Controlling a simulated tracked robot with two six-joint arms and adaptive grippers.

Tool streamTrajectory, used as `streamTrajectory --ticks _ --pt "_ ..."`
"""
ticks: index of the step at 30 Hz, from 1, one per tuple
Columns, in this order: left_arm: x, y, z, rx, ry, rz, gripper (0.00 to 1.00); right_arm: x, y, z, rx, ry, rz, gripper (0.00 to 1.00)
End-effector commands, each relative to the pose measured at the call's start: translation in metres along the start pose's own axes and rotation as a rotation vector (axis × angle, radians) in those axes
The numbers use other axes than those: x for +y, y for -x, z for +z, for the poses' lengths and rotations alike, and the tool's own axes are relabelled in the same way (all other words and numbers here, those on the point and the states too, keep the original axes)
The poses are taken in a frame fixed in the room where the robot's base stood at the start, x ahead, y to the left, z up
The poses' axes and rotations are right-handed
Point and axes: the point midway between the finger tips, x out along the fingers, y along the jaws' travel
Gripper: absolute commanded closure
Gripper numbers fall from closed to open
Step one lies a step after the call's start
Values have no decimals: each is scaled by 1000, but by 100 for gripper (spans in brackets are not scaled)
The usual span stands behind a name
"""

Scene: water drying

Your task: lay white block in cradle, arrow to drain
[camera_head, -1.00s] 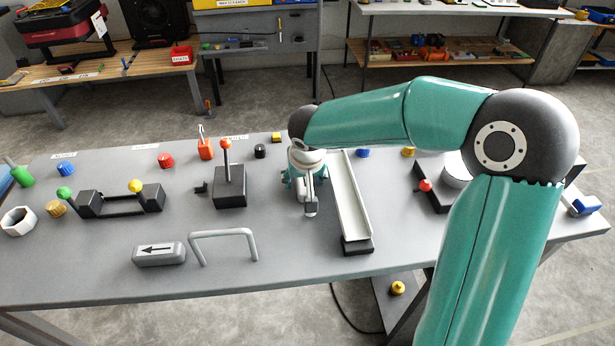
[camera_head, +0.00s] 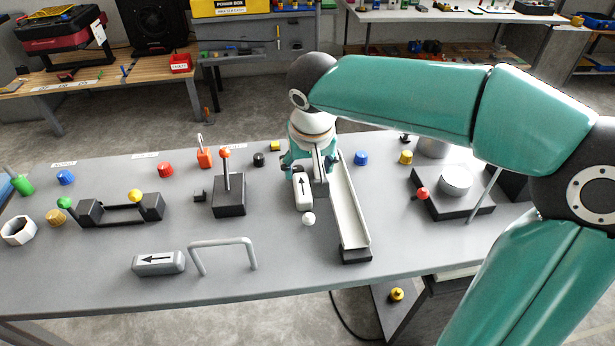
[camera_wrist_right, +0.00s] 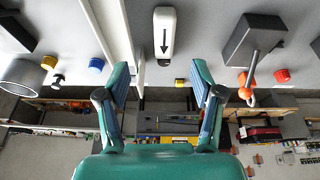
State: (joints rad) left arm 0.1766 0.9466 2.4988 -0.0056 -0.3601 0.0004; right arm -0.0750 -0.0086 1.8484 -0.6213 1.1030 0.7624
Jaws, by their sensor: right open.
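The white block (camera_head: 304,190) lies on the grey table beside the long white channel. Its black arrow points to the far side in the head view. In the right wrist view the white block (camera_wrist_right: 164,35) lies just ahead of the fingers, arrow pointing towards them. My right gripper (camera_head: 306,166) is at the block's far end; in the wrist view its fingers (camera_wrist_right: 161,72) are spread, with nothing between them. A black cradle (camera_head: 122,210) with two end posts stands empty at the left, a green ball at its left end and a yellow one at its right. My left gripper is out of view.
The channel (camera_head: 350,210) runs close right of the block; a white ball (camera_head: 308,219) is at its near end. A black box with an orange-topped lever (camera_head: 229,195) stands between block and cradle. A grey arrow block (camera_head: 158,263) and grey arch (camera_head: 222,242) lie in front.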

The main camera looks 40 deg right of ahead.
Motion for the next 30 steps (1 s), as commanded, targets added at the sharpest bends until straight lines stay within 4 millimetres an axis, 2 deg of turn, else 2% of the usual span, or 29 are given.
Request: streamTrajectory --ticks 3,6,9,14,24,30 --pt "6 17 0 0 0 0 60 -2 27 -17 -83 3 -10 33" --pt "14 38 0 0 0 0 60 -6 44 -36 -155 -14 -24 33" --pt "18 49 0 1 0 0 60 -8 45 -48 -186 -40 -27 33" --pt "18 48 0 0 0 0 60 -7 26 -45 -199 -43 -17 33" --pt "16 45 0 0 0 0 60 -8 -42 -30 -199 -43 -16 33" --pt "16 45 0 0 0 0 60 -9 -70 -26 -197 -43 -17 33"
